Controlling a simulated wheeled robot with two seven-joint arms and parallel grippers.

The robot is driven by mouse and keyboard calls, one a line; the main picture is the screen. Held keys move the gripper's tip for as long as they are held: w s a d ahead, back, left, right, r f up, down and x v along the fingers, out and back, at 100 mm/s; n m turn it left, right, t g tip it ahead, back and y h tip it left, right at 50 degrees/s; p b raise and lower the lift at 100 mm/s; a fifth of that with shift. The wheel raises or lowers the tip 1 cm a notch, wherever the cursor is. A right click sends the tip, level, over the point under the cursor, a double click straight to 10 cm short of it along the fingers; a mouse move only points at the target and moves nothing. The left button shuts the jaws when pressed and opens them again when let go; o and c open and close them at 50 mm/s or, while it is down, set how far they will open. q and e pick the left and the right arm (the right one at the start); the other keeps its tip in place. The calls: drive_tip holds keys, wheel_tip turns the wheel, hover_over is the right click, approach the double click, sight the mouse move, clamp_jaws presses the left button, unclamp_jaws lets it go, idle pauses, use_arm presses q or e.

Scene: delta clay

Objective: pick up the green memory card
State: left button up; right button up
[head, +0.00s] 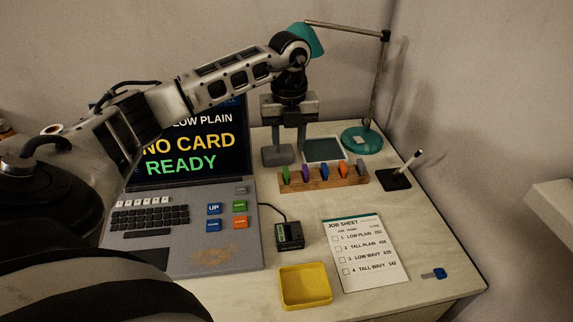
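The green memory card (285,172) stands upright at the left end of a wooden rack (325,183) on the desk. My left arm reaches in from the left across the laptop. Its gripper (289,148) points down just behind the rack's left end, above and behind the green card in the picture. Its two fingers are apart, with nothing visible between them. The card looks clear of the fingers, though the exact height gap is hard to tell. My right gripper is not in view.
A laptop (180,255) reads "NO CARD READY".

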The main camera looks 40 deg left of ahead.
sight(286, 171)
use_arm(q)
drive_tip(key=shift+f, duration=0.8)
drive_tip(key=f, duration=0.2)
drive_tip(key=s+f, duration=0.1)
drive_tip(key=f, duration=0.1)
drive_tip(key=shift+w+f, duration=0.1)
drive_tip(key=shift+f, duration=0.6)
clamp_jaws()
